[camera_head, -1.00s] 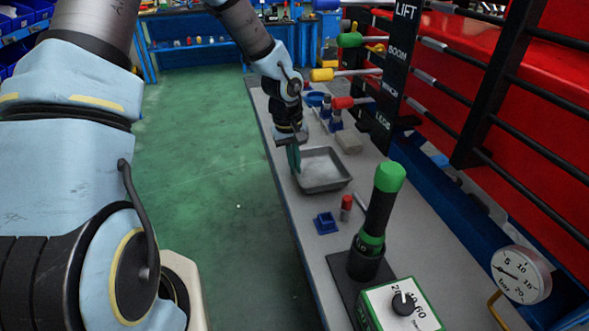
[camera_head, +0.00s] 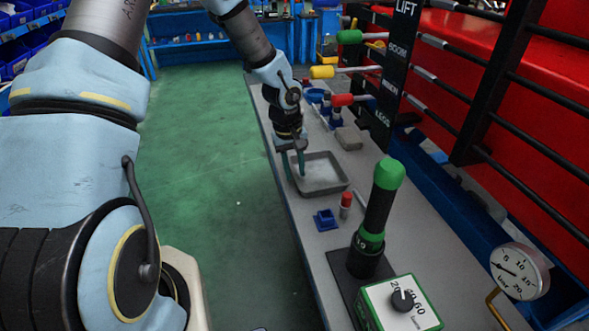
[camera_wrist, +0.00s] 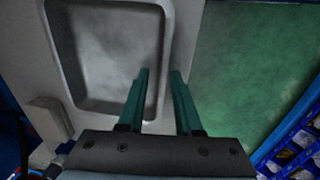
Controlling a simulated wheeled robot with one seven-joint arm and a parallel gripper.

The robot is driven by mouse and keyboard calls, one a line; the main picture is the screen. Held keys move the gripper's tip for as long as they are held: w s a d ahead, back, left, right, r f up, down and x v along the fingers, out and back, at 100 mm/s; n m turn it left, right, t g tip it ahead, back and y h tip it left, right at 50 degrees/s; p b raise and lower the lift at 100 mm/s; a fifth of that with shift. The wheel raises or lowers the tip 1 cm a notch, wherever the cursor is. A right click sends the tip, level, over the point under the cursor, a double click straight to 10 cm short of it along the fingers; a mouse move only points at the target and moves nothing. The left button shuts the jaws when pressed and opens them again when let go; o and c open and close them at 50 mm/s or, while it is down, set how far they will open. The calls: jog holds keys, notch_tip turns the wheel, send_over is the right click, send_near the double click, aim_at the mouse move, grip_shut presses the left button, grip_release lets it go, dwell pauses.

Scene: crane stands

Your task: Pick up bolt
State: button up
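I cannot make out a bolt for certain in either view. My gripper (camera_head: 293,172) points down at the near-left edge of a grey tray (camera_head: 322,191) on the long bench. In the wrist view my gripper (camera_wrist: 160,72) has its two green fingers apart with nothing held between them. The left finger overlaps the inside of the tray (camera_wrist: 76,98), and the right finger is over its outer side. The tray's rim runs between them; I cannot tell whether they touch it. The tray's floor looks pale and mottled, with no distinct object on it.
A blue block (camera_head: 325,220), a red-capped cylinder (camera_head: 346,200) and a green-handled tool (camera_head: 378,208) stand nearer on the bench. A grey block (camera_head: 349,138) lies behind the tray. A red frame with levers borders the right. The green floor (camera_head: 210,190) at left is clear.

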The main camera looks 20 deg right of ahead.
notch_tip(320, 180, up, 12)
jog(key=a, duration=0.1)
jog(key=a+r+t+y, duration=0.1)
jog(key=a+r, duration=0.1)
jog(key=a, duration=1.4)
jog(key=shift+w+a+b, duration=0.15)
jog(key=shift+a+b, duration=0.15)
jog(key=shift+b, duration=0.15)
jog(key=shift+o, duration=0.8)
jog(key=s+a+r, duration=0.2)
jog(key=s+a, duration=0.3)
jog(key=a, duration=0.7)
jog(key=shift+a+t, duration=0.15)
jog(key=shift+t, duration=0.25)
jog(key=shift+s+a, duration=0.15)
jog(key=shift+s, duration=0.05)
